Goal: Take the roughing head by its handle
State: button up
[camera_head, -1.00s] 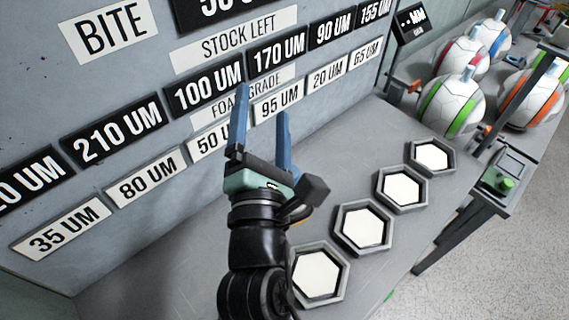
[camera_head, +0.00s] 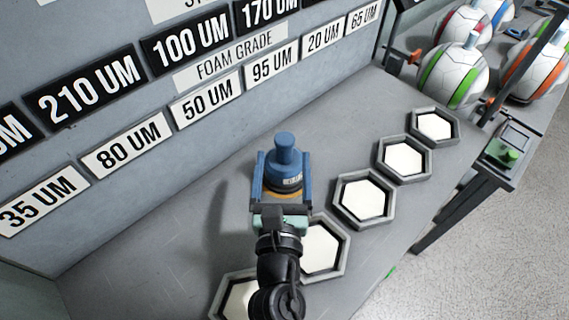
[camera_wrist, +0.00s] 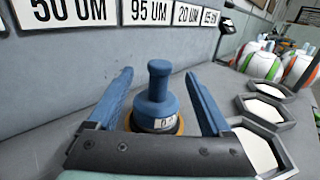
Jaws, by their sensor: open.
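A blue polishing head with an upright knob handle (camera_head: 285,150) stands on the grey bench below the wall signs. It has a label band, partly legible, and an orange-brown ring near its base; I cannot tell from the label whether it is the roughing head. It also shows in the wrist view (camera_wrist: 158,100). My gripper (camera_head: 281,172) is open, its two blue fingers on either side of the head. In the wrist view the fingers (camera_wrist: 162,95) flank the head with gaps on both sides. My gripper hides part of the head's base.
Several hexagonal trays with white pads, such as this one (camera_head: 363,198), run along the bench's front edge. The wall behind carries grade signs, including 50 UM (camera_head: 206,99). White balls with coloured stripes (camera_head: 452,77) stand on another table at right. The bench left of my gripper is clear.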

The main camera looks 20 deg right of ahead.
aim_at(284, 137)
jog(key=shift+p+x, duration=0.4)
jog(key=shift+x, duration=2.7)
jog(key=shift+c, duration=0.2)
grip_shut()
jog(key=shift+r, duration=0.3)
